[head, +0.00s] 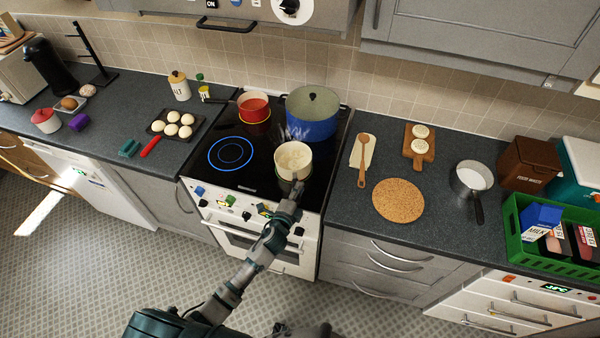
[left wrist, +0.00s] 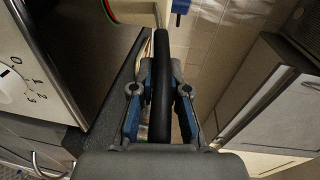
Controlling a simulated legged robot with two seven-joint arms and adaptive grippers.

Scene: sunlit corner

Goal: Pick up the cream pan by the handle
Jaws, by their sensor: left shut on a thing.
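The cream pan (head: 293,158) is at the front right of the black stovetop, with pale contents and steam above it. Whether its base touches the hob cannot be told. My left gripper (head: 291,203) is at the pan's front side, where the handle comes toward me. In the left wrist view, the dark handle (left wrist: 162,85) runs between the two blue-padded fingers of my left gripper (left wrist: 160,105), which is shut on it. The pan's body is mostly out of that view. My right gripper is not in view.
A blue pot (head: 312,118) stands right behind the pan, and a red pot (head: 254,106) is at the back left. A lit ring (head: 230,154) glows at left. A round cork mat (head: 398,200) lies on the right counter beside a wooden spoon (head: 363,160).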

